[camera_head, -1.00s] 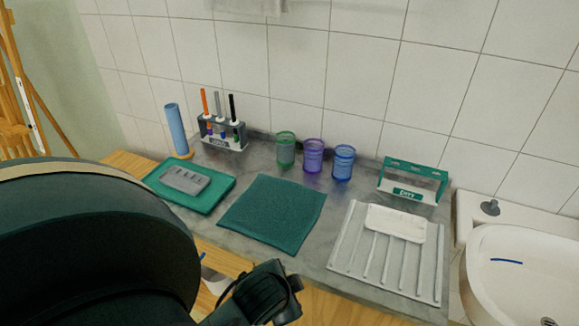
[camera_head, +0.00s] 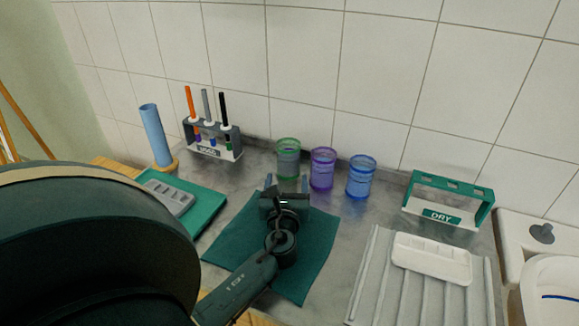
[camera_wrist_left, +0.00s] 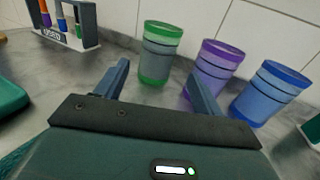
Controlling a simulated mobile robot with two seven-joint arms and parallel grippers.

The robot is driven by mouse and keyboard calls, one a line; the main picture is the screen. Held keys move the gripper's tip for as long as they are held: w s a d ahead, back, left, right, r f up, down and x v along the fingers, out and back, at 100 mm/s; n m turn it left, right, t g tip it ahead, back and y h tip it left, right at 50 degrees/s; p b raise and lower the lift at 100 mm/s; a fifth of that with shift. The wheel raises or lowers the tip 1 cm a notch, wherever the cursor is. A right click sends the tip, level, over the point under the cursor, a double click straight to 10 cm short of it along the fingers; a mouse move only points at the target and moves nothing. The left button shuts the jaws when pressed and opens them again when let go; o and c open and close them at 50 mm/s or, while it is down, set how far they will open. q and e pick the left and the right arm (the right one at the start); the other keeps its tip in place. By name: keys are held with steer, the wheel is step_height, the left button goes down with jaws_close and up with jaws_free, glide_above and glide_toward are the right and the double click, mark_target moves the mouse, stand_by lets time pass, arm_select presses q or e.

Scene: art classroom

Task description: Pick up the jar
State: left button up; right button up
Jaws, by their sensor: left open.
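Three translucent jars stand upright in a row on the grey counter near the tiled wall: a green jar (camera_head: 288,158), a purple jar (camera_head: 322,169) and a blue jar (camera_head: 361,176). My left gripper (camera_head: 286,182) is open and empty over the teal mat, its fingers pointing toward the jars, just in front of the green one. In the left wrist view the green jar (camera_wrist_left: 160,52) stands beyond the gap between the fingers (camera_wrist_left: 163,85), nearer the left finger. The purple jar (camera_wrist_left: 213,66) is partly hidden behind the right finger. The blue jar (camera_wrist_left: 271,92) stands further right.
A brush rack marked USED (camera_head: 213,140) and a blue cylinder (camera_head: 154,136) stand at the left. A teal tray (camera_head: 204,207) lies in front of them. A DRY rack (camera_head: 447,201), a ribbed drainboard (camera_head: 375,280) and a sink (camera_head: 545,280) are at the right.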

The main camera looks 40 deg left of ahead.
mark_target(288, 165)
arm_select(q)
steer(key=shift+w+a+f, duration=0.1)
steer(key=shift+w+f, duration=0.05)
steer(key=shift+f, duration=0.4)
steer(key=x, duration=0.6)
steer(key=shift+w+a+r, duration=0.15)
steer(key=b+x, duration=0.1)
steer(key=x, duration=0.5)
steer(key=shift+w+a, duration=0.15)
steer(key=shift+w, duration=0.05)
steer(key=c, duration=0.9)
